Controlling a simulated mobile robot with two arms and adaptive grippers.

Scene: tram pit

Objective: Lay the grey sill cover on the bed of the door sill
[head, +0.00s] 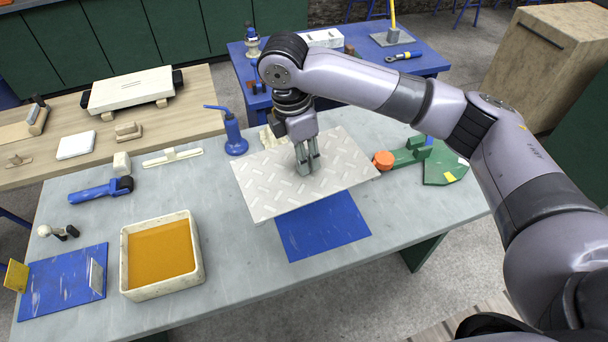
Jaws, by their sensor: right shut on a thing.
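The grey sill cover (265,183), a light plate with a raised tread pattern, is in the middle of the head view. My right gripper (307,165) comes down on it from above, fingers close together near its middle. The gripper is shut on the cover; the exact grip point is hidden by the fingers. The cover lies partly over a blue mat (322,228); whether it touches the table or hangs just above it I cannot tell. I cannot pick out the bed of the door sill for certain. My left gripper is not in view.
On the grey table (235,275) are an orange-filled tray (200,265), a blue oil can (233,135), a blue hand tool (100,190), and a green piece with an orange knob (384,160). A wooden bench (200,110) stands back left. Bare table lies left of the blue mat.

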